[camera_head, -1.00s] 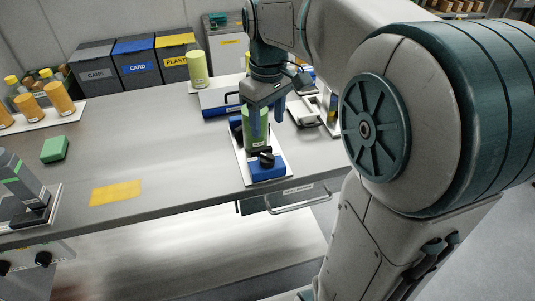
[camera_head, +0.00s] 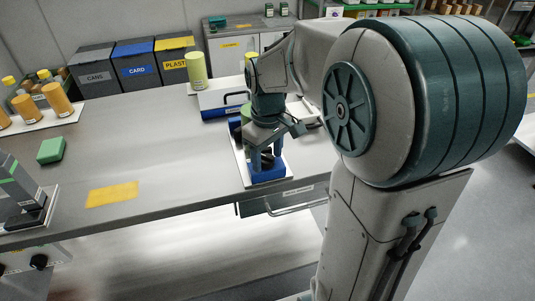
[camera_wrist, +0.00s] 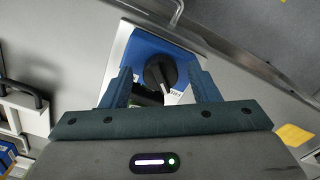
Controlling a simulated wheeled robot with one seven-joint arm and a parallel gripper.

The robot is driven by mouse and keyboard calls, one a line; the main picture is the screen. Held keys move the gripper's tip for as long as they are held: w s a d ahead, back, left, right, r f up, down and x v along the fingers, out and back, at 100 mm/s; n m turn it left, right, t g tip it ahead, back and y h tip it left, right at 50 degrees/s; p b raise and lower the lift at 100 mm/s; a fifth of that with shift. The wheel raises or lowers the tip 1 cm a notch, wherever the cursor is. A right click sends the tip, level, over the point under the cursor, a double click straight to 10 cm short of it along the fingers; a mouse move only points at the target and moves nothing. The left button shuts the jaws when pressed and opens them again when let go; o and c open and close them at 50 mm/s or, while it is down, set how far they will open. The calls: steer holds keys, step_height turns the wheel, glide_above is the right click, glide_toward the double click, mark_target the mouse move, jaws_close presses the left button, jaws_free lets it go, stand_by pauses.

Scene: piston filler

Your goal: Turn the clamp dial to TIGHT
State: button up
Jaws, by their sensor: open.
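The clamp dial (camera_wrist: 159,73) is a black round knob with a pale pointer mark, on top of a blue block (camera_wrist: 139,52). In the wrist view it lies between and just beyond the two fingers of my gripper (camera_wrist: 162,80), which is open. Lettering by the dial is too small to read. In the head view my gripper (camera_head: 265,163) points down over the blue block (camera_head: 268,175) and mostly hides the dial. A green cylinder (camera_head: 246,112) stands behind the block, partly hidden by my gripper. Both are on a white base plate (camera_head: 238,165).
A blue and white unit (camera_head: 222,104) and a pale green cylinder (camera_head: 196,70) stand farther back. A drawer handle (camera_head: 297,209) juts from the bench front.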

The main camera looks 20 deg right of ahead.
steer(key=c, duration=1)
steer(key=shift+o, duration=0.2)
steer(key=shift+m, duration=0.3)
steer(key=m+p, duration=0.1)
steer(key=m, duration=0.2)
steer(key=shift+m, duration=0.4)
steer(key=m, duration=0.4)
steer(key=shift+m+p, duration=0.3)
steer(key=shift+m, duration=0.1)
steer(key=m, duration=0.4)
steer(key=shift+a+r+m+p, duration=0.1)
steer(key=shift+m+p, duration=0.25)
steer(key=shift+m, duration=0.05)
steer(key=shift+w+m, duration=0.1)
steer(key=shift+m, duration=1.8)
